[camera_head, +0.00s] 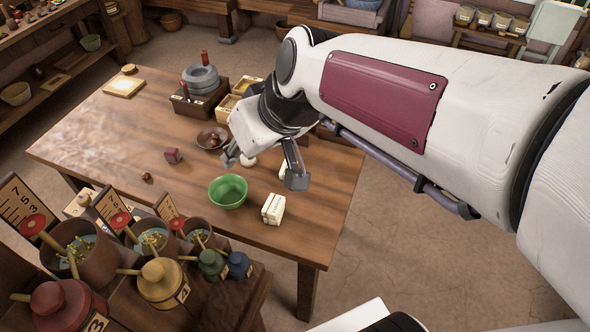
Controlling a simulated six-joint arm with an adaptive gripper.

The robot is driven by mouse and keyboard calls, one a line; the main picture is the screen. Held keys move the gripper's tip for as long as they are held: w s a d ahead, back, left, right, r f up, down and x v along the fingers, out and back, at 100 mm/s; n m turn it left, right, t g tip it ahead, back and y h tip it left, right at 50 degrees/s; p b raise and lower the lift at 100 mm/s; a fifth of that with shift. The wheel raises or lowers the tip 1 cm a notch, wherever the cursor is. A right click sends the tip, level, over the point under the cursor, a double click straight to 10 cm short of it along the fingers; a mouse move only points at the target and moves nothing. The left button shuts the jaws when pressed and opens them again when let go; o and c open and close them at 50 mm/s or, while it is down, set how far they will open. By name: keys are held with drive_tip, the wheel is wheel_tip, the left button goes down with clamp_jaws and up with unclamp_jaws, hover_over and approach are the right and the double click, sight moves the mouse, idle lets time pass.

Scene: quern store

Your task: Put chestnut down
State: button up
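A small reddish-brown round thing (147,177), which looks like a chestnut, lies on the wooden table (110,150) at the left, apart from my gripper. Another small reddish-brown thing shows in a brown dish (203,143) just left of my gripper; it is too small to name surely. My gripper (264,172) is over the table with its two fingers spread wide. I see nothing held between them. A whitish round thing (248,161) shows between the fingers, apparently on the table, partly hidden by the gripper.
A green bowl (228,191) and a white block-like pack (273,209) stand near the front edge. A dark red cube (173,156) lies left. A grey quern (201,79) and yellowish boxes (228,106) stand behind. Pots and jars crowd the front-left shelf. The table's left part is mostly clear.

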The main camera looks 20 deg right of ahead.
drive_tip(key=s+d+f+m+h, duration=0.1)
drive_tip(key=s+d, duration=0.2)
drive_tip(key=s, duration=0.4)
drive_tip(key=s+d+f+m+h, duration=0.1)
drive_tip(key=s+d, duration=0.2)
drive_tip(key=s, duration=0.4)
drive_tip(key=shift+s+d+f+g+h, duration=0.25)
drive_tip(key=shift+f+g+h, duration=0.05)
drive_tip(key=shift+h, duration=0.1)
